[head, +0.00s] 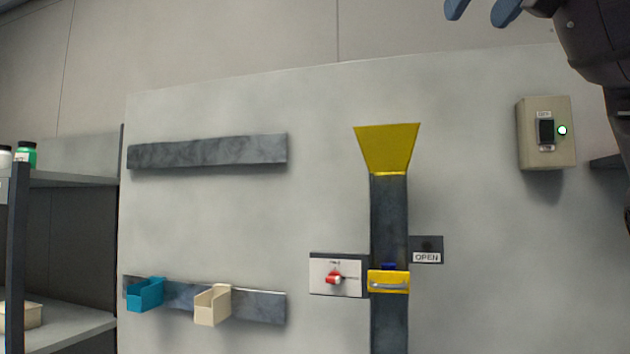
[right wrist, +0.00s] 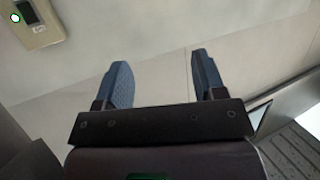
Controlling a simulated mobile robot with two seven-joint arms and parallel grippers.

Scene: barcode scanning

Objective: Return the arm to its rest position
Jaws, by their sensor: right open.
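My right gripper (head: 483,10) is at the top right of the head view, with its blue fingertips partly cut off by the top edge. In the right wrist view its two blue-grey fingers (right wrist: 160,85) stand well apart with nothing between them. It is open and empty, above and to the left of the switch box (head: 546,132) in the head view. The same switch box shows at the top left of the right wrist view (right wrist: 40,22). My left gripper is not in view.
A pale panel carries a yellow funnel (head: 388,148) on a dark chute, a yellow handled drawer (head: 389,282), a red knob (head: 333,278) and an OPEN sign (head: 427,257). Blue (head: 145,294) and beige (head: 212,304) bins hang lower left. Shelves (head: 75,178) stand far left.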

